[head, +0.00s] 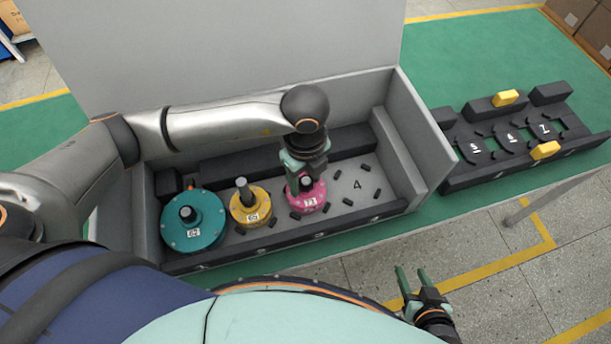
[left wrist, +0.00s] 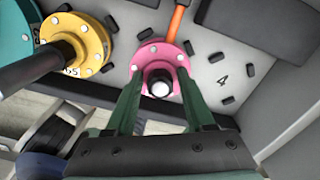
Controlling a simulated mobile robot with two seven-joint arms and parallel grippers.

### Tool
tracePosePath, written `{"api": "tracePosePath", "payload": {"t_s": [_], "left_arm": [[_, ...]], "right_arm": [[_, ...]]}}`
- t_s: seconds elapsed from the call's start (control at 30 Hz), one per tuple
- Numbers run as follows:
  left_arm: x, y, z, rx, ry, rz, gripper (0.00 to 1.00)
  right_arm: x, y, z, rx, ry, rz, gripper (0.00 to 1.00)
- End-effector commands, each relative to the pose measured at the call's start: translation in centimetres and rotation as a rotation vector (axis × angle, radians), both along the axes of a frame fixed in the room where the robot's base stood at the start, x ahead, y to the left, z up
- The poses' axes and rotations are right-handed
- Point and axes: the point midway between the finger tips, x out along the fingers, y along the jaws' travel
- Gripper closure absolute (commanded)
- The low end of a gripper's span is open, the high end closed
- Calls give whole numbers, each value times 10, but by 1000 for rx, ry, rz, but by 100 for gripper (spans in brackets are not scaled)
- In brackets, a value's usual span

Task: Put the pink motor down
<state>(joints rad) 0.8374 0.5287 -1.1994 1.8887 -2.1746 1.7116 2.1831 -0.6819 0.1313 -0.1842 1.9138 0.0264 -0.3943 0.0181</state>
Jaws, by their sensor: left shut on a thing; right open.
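The pink motor (head: 308,197) is in the grey box, in the third place from the left, just left of the place marked 4. Its label reads 73 or similar. My left gripper (head: 306,178) comes down on it from above and is shut on its shaft. In the left wrist view the pink motor (left wrist: 161,62) shows between the two green fingers (left wrist: 161,92), with its shaft end pointing at the camera. Whether its base touches the box floor I cannot tell. My right gripper (head: 408,281) is open and empty, in front of the box at lower right.
A yellow motor (head: 250,207) stands close left of the pink one, and a larger teal motor (head: 192,222) stands left of that. The place marked 4 (head: 357,184) is empty. Box walls (head: 402,140) surround them. A dark rack (head: 510,137) with yellow blocks lies to the right.

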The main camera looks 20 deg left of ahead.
Motion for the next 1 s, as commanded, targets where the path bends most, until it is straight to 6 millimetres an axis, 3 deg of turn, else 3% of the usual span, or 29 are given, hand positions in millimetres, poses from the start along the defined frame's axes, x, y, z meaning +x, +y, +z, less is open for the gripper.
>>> {"api": "tracePosePath", "payload": {"t_s": [0.33, 0.37, 0.6, 0.87, 1.0], "left_arm": [[1, -1, -3, -3, -5, -1, 100], [0, 0, -2, -1, -2, -1, 43], [0, 0, -2, -1, -2, -1, 16], [0, 0, -1, -1, -2, -1, 16], [1, -1, 10, -4, -6, -2, 16]], "right_arm": [[1, 0, -3, 1, -3, 0, 50], [1, 0, -2, 1, -3, 0, 50], [2, 0, -2, 0, -3, 1, 50], [2, 0, 0, 0, -3, 1, 50], [2, 0, 0, 0, -5, 0, 50]]}}
